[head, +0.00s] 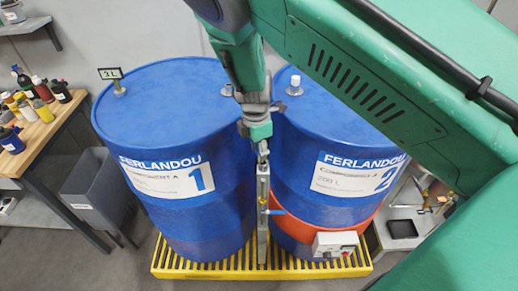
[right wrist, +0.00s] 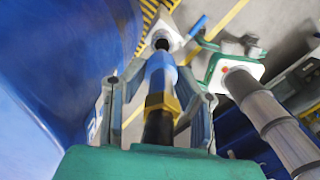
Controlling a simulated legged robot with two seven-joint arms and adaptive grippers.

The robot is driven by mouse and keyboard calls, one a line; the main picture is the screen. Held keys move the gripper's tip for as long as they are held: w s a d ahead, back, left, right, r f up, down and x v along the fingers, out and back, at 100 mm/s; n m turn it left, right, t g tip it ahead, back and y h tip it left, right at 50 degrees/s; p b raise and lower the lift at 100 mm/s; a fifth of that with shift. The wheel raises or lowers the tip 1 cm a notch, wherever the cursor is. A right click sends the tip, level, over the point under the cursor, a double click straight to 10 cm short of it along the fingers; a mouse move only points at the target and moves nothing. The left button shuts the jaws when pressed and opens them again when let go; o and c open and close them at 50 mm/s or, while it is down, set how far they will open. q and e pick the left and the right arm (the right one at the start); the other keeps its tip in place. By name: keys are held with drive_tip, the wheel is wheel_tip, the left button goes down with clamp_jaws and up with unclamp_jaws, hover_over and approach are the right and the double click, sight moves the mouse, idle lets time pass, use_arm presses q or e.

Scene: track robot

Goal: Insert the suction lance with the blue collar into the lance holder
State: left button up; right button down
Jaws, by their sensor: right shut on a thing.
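My right gripper (head: 261,148) is low between the two blue drums in the head view. In the right wrist view its fingers (right wrist: 160,72) are shut around the suction lance, on either side of the blue collar (right wrist: 159,76). A brass nut (right wrist: 162,103) and a black hose end (right wrist: 158,128) sit on the near side of the collar. The lance points away toward a white fitting (right wrist: 165,38); I cannot tell whether its tip is inside it. In the head view an upright metal tube (head: 263,190) with a blue lever stands below the gripper, probably the lance holder. My left gripper is not in view.
Drum 1 (head: 160,120) and drum 2 (head: 325,130) stand close on either side, on a yellow grated pallet (head: 200,264). An orange band with a white control box (head: 335,243) wraps drum 2. A bench with bottles (head: 45,135) and a grey bin (head: 97,185) are at the left.

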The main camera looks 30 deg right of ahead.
drive_tip(key=shift+a+r, duration=0.15)
drive_tip(key=shift+a, duration=0.3)
drive_tip(key=shift+d+f, duration=0.25)
drive_tip(key=shift+d, duration=0.45)
drive_tip(key=shift+a+f, duration=0.4)
drive_tip(key=shift+a, duration=0.1)
drive_tip(key=shift+r, duration=0.1)
drive_tip(key=shift+d+r, duration=0.15)
drive_tip(key=shift+d, duration=0.25)
drive_tip(key=shift+a, duration=0.25)
drive_tip(key=shift+d, duration=0.1)
drive_tip(key=shift+d, duration=0.35)
